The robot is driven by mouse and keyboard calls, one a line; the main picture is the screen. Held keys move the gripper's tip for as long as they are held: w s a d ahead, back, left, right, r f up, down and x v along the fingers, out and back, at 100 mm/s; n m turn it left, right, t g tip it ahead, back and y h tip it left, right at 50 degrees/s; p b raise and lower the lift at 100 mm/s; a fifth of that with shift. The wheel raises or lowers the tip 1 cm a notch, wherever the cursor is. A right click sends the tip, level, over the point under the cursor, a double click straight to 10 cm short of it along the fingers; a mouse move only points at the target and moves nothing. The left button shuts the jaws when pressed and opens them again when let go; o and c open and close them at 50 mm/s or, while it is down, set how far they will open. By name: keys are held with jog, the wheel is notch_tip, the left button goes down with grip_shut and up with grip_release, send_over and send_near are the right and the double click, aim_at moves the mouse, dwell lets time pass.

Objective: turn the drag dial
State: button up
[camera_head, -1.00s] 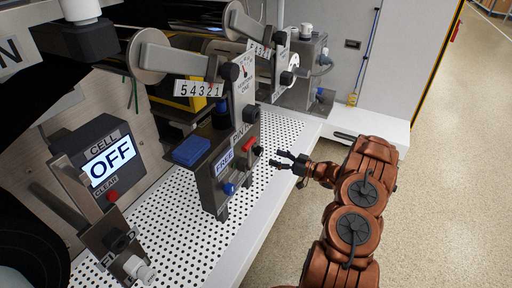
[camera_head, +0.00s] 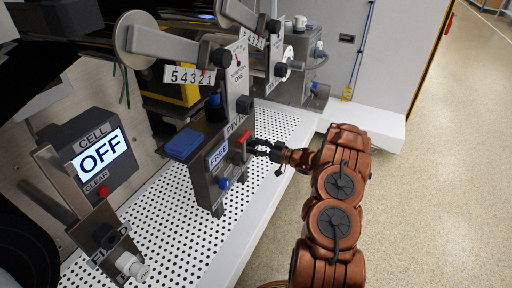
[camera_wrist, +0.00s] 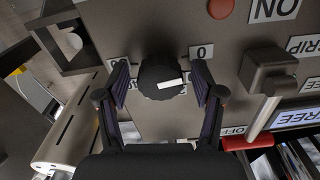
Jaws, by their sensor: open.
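The drag dial (camera_wrist: 162,77) is a round black knob with a white pointer bar on a grey panel. In the wrist view a plate reading 0 (camera_wrist: 201,51) lies to its right, and a partly hidden plate lies to its left. My gripper (camera_wrist: 160,85) is open, with one finger on each side of the dial. Whether the pads touch it I cannot tell. In the head view my gripper (camera_head: 255,145) is at the right side of the upright grey panel (camera_head: 205,187), and it hides the dial there.
A lever with a red handle (camera_wrist: 240,142) is close right of the dial in the wrist view; it also shows in the head view (camera_head: 245,137). A red button (camera_wrist: 220,9) is above. A FREE display (camera_head: 217,154) and blue knob (camera_head: 224,183) are nearby. The perforated white shelf (camera_head: 150,245) lies below.

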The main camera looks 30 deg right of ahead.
jog(key=c, duration=1.1)
jog(key=shift+c, duration=0.2)
jog(key=shift+p, duration=0.5)
